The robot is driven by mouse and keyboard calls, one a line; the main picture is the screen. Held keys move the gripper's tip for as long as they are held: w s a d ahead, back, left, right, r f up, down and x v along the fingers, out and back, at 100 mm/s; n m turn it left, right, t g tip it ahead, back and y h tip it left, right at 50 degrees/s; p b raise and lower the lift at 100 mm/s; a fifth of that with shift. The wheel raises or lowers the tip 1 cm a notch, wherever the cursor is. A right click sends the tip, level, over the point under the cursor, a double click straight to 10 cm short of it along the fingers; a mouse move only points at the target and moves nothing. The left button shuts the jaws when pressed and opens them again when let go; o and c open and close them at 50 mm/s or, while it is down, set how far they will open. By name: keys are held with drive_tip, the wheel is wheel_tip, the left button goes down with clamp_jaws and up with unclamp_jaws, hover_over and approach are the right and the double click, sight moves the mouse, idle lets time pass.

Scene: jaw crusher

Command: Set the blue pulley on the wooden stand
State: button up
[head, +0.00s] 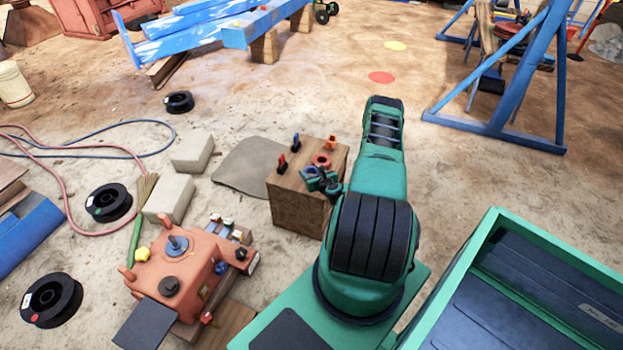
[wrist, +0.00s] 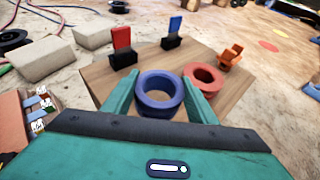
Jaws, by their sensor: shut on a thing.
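The blue pulley (wrist: 160,92) is a ring between the two teal fingers of my gripper (wrist: 163,95), which is shut on it. In the wrist view the pulley is over the near part of the wooden stand (wrist: 108,80); I cannot tell whether it touches the top. In the head view my gripper (head: 318,180) is at the near edge of the wooden stand (head: 295,206), with the blue pulley (head: 310,172) partly hidden by the fingers. A red ring (wrist: 204,78) is on the stand just right of the pulley.
The stand also holds a red clip (wrist: 122,42), a blue clip (wrist: 174,30) and an orange piece (wrist: 231,56). An orange machine (head: 175,268) stands at left front. Pale blocks (head: 168,198) lie left of the stand. A green-rimmed bin (head: 480,236) is at right.

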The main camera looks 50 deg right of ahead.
drive_tip(key=shift+f, duration=2)
drive_tip(key=shift+f, duration=0.1)
drive_tip(key=o, duration=1.3)
drive_tip(key=shift+o, duration=0.2)
